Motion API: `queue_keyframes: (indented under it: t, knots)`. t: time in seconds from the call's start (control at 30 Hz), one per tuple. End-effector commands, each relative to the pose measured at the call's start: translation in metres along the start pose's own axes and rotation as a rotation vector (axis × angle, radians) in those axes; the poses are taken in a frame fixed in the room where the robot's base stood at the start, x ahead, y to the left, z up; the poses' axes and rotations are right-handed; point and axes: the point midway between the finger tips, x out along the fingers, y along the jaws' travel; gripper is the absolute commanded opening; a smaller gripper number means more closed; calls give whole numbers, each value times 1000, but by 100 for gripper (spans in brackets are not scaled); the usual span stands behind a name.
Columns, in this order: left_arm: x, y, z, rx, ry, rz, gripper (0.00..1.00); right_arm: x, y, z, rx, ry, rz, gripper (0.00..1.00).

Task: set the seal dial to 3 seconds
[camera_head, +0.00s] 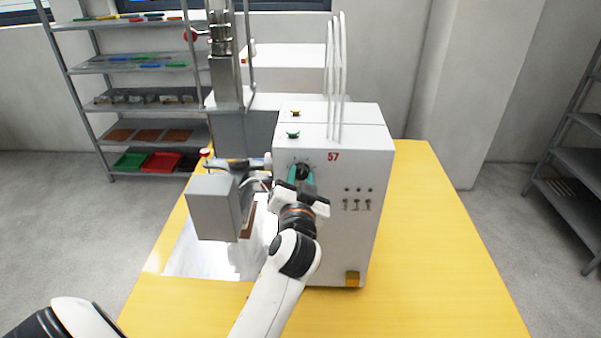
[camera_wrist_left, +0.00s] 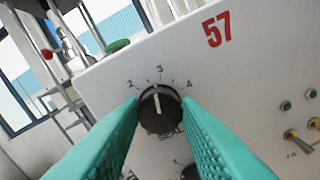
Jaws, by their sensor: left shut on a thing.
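The seal dial (camera_wrist_left: 160,118) is a round black knob with a white pointer line on the front of a white machine box marked 57 (camera_head: 345,200). In the left wrist view, numbers 2, 3 and 4 are printed around its top, and the pointer points up, close to the 3. My left gripper (camera_head: 299,177) is at the dial, with a teal finger on each side of the knob, shut on it. In the head view the dial (camera_head: 302,169) shows just above the fingers. My right gripper is not in view.
Several toggle switches (camera_head: 357,204) sit right of the dial on the same panel. A grey block (camera_head: 214,206) and a metal press column stand to the left. A green button (camera_head: 292,134) is on top of the box. The yellow table (camera_head: 430,250) is clear on the right.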

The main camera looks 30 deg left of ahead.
Motion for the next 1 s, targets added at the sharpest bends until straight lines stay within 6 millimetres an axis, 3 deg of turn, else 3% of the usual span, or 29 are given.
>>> queue_keyframes:
  t: [0.4, 0.93, 0.97, 1.0]
  knots:
    - [0, 0, 0, 185, 3, -1, 7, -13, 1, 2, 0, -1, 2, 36]
    - [0, 0, -1, 209, 2, -1, 7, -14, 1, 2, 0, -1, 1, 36]
    - [0, 0, -1, 209, 2, -1, 31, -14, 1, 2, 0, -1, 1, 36]
    - [0, 0, -1, 209, 2, -1, 38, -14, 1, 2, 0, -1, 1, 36]
